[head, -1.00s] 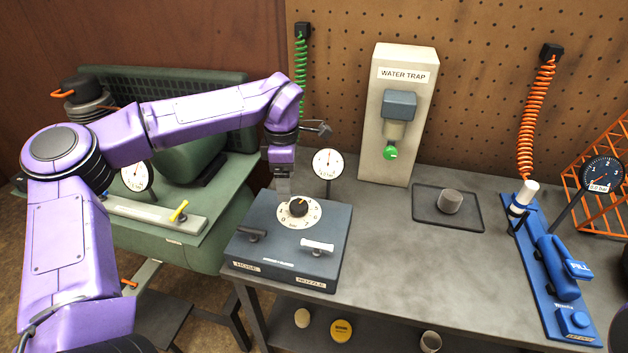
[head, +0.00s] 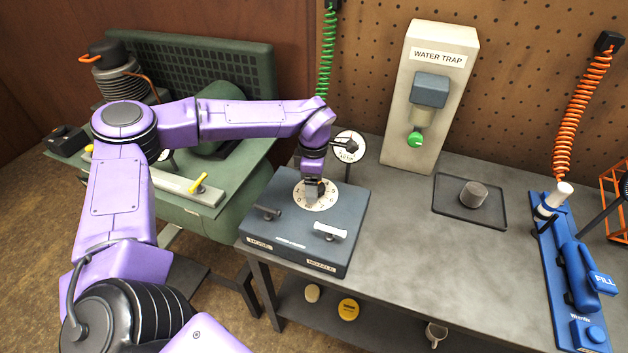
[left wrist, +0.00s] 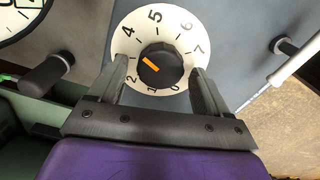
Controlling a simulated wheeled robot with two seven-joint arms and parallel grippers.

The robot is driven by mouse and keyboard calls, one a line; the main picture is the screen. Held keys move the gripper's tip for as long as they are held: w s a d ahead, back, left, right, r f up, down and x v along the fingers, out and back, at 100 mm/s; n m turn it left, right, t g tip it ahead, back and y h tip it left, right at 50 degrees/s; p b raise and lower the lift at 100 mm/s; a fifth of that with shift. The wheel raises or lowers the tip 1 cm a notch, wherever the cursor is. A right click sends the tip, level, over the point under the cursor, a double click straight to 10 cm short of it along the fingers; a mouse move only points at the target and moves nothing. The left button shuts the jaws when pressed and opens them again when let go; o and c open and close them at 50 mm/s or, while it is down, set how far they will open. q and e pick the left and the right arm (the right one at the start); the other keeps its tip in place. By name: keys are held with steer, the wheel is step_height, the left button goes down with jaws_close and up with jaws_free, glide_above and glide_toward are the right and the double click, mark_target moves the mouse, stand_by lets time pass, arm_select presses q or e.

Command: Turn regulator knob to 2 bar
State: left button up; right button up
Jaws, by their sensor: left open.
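The regulator knob (left wrist: 164,66) is black with an orange pointer line, in the middle of a white numbered dial (left wrist: 182,25). The pointer is turned to the upper left in the left wrist view, toward the stretch between 4 and 2, partly covered by a finger. My left gripper (left wrist: 160,70) is open, with one finger on each side of the knob; I cannot tell whether they touch it. In the head view my left gripper (head: 314,193) points down over the dial (head: 327,203) and hides most of the knob. My right gripper is not in view.
The dark regulator box (head: 300,235) carries a black handle (head: 268,212) and a white handle (head: 330,231) in front of the dial. A round gauge (head: 350,142) stands behind it, partly hidden by my arm. The bench (head: 400,240) is clear to the right, up to a tray (head: 450,208).

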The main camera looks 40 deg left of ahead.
arm_select(q)
steer(key=shift+s, duration=0.1)
steer(key=c, duration=1)
steer(key=shift+n, duration=0.3)
steer(key=n, duration=0.3)
steer(key=shift+b, duration=0.4)
steer(key=n+b, duration=0.1)
steer(key=n, duration=0.3)
steer(key=shift+d, duration=0.1)
steer(key=n+b, duration=0.1)
steer(key=n, duration=0.3)
steer(key=shift+d+f+b, duration=0.1)
steer(key=shift+b, duration=0.3)
steer(key=shift+n+b, duration=0.8)
steer(key=shift+n, duration=1.3)
